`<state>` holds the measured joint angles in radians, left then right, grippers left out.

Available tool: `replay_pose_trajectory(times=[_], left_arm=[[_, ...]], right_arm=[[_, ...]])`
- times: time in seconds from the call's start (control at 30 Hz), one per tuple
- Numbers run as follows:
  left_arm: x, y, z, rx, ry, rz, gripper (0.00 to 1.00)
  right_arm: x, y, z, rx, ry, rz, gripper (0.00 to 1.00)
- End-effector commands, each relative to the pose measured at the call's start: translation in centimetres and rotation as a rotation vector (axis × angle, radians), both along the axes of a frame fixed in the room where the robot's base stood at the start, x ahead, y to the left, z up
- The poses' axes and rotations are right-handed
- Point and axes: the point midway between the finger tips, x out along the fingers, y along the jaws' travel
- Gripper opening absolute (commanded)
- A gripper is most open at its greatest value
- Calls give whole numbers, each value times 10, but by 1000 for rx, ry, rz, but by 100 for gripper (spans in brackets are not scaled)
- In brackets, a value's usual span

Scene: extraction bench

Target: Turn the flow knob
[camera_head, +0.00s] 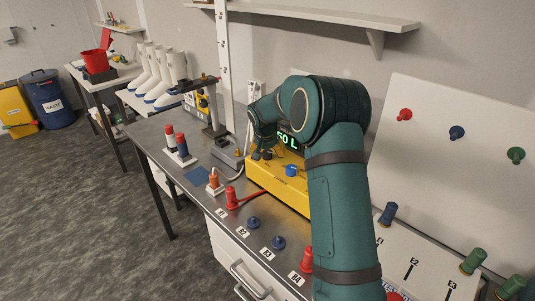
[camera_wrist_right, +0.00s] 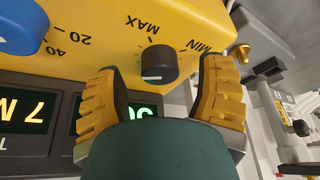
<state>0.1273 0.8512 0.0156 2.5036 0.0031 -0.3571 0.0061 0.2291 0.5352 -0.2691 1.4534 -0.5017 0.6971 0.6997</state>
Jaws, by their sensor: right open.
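The yellow unit (camera_head: 262,177) stands on the bench with a lit green display (camera_head: 289,141), partly hidden by my right arm. In the right wrist view a small black knob (camera_wrist_right: 158,64) with a white mark sits on its yellow face (camera_wrist_right: 95,28), between the labels MAX and MIN. My right gripper (camera_wrist_right: 162,70) is open, with one yellow-padded finger on each side of this knob; contact cannot be told. A larger blue knob (camera_wrist_right: 20,27) with a numbered scale is beside it; it also shows in the head view (camera_head: 292,170). My left gripper is out of view.
Red and blue pegs (camera_head: 254,222) line the bench's front edge by labels. A bottle rack (camera_head: 180,155) stands left of the unit. A white panel (camera_head: 445,140) with coloured knobs is at right. A brass fitting (camera_wrist_right: 240,52) is close to the right finger.

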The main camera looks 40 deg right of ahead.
Motion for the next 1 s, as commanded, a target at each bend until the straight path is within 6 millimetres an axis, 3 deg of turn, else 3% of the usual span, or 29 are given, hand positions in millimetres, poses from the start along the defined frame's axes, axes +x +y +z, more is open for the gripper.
replay_pose_trajectory(times=[0.43, 0.6, 0.63, 1.0], left_arm=[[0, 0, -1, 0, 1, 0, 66], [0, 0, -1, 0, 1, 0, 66], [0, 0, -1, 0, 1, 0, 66], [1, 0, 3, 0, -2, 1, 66]], right_arm=[[3, -2, -8, 0, -2, 2, 66], [2, -2, -8, 0, -1, 1, 7], [2, -2, -8, 0, -1, 1, 0], [1, -3, -8, 2, -1, 134, 0]])
